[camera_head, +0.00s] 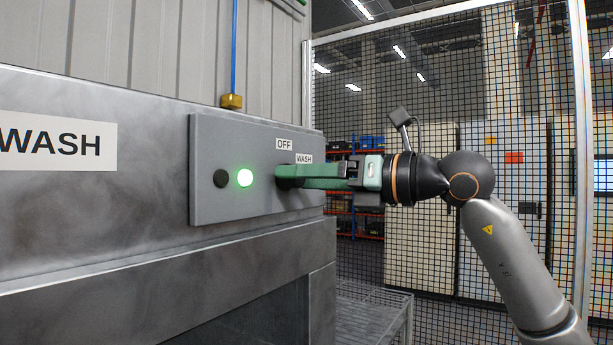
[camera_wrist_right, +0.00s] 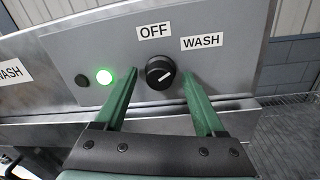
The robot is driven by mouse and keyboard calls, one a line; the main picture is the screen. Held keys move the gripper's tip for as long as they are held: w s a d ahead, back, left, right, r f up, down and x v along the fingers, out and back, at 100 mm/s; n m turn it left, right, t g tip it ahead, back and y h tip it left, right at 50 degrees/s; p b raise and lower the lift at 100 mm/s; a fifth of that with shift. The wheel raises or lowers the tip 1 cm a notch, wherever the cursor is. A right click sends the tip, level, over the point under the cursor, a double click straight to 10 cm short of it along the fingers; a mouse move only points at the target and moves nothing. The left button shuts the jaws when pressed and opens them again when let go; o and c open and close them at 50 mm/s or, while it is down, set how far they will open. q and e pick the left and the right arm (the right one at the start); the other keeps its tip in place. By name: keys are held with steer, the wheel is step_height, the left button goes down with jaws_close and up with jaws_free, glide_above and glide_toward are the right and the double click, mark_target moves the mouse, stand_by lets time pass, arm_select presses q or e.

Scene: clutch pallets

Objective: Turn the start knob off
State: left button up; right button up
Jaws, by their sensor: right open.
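The start knob (camera_wrist_right: 160,72) is a round black dial with a white pointer line on a grey control panel (camera_head: 230,150). In the right wrist view the line slants up to the right, toward the WASH label (camera_wrist_right: 202,41); the OFF label (camera_wrist_right: 154,32) is above the knob. My right gripper (camera_wrist_right: 161,85) is open, its green fingers on either side of the knob. It also shows in the head view (camera_head: 285,178), reaching the panel from the right and hiding most of the knob. Finger contact cannot be told. My left gripper is not in view.
A lit green lamp (camera_head: 245,178) and a dark button (camera_head: 221,178) sit left of the knob. The panel is on a grey metal washing machine (camera_head: 130,225). A mesh fence (camera_head: 440,80) stands behind my right arm. A wire rack (camera_head: 370,310) is low beside the machine.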

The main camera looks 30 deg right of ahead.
jaws_close()
stand_by(0.5)
steer(key=shift+r+n+h+p, duration=0.1)
steer(key=shift+n+h+p, duration=0.4)
steer(key=shift+n+p, duration=3.6)
steer(key=n+b, duration=0.3)
jaws_free()
